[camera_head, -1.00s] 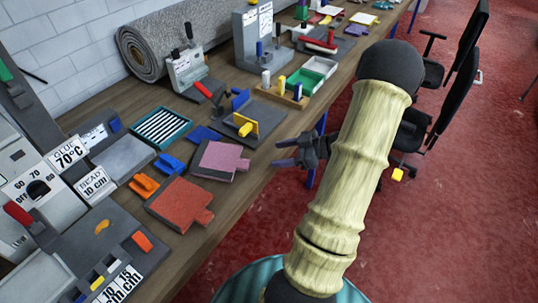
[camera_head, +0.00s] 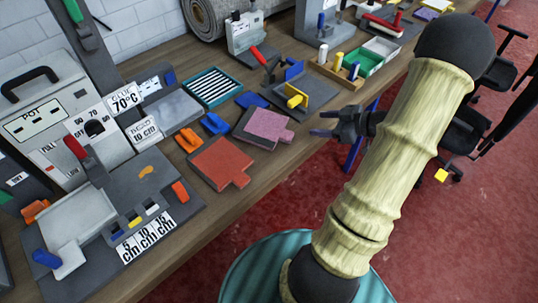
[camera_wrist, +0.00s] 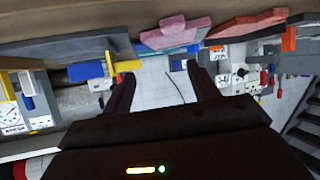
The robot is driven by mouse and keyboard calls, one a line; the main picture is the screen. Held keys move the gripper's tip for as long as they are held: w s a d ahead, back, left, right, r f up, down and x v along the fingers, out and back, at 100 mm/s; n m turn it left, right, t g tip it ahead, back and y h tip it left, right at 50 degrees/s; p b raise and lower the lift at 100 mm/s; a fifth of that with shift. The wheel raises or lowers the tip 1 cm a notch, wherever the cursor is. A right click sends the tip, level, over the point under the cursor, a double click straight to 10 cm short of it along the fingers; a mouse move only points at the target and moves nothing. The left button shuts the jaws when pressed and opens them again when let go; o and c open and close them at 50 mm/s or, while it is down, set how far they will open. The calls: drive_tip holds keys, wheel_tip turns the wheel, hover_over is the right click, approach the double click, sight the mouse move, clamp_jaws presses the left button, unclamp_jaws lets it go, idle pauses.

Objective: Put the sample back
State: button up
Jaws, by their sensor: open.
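Two flat paddle-shaped samples with short handles lie on the bench: a pink one (camera_head: 262,128) and a red-brown one (camera_head: 220,162). I cannot tell which is the sample meant. Both also show at the top of the wrist view, pink (camera_wrist: 173,36) and red (camera_wrist: 248,23). My gripper (camera_head: 318,124) is open and empty, beyond the bench's front edge, to the right of the pink sample and apart from it. In the wrist view my gripper (camera_wrist: 164,86) has its fingers wide apart, with nothing between them.
A grey block with a yellow plate (camera_head: 295,97) stands behind the pink sample. Orange (camera_head: 188,140) and blue (camera_head: 214,124) small pieces, a striped teal tray (camera_head: 213,87) and a glue machine (camera_head: 75,115) are on the bench. A green-and-white tray (camera_head: 366,61) is farther right. Chairs stand beyond.

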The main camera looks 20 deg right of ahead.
drive_tip(key=w+a+r+m+g+h, duration=0.1)
drive_tip(key=w+a+r+m+h, duration=0.3)
drive_tip(key=w+a+h, duration=0.35)
drive_tip(key=s+a+m+g, duration=0.4)
drive_tip(key=s+a+g, duration=0.2)
drive_tip(key=s+a, duration=0.9)
drive_tip(key=shift+s+a+g, duration=0.15)
drive_tip(key=shift+a+g, duration=0.15)
drive_tip(key=shift+a, duration=0.5)
drive_tip(key=p+v, duration=0.2)
drive_tip(key=w+p+v, duration=0.1)
drive_tip(key=p+v, duration=0.1)
drive_tip(key=shift+r, duration=0.25)
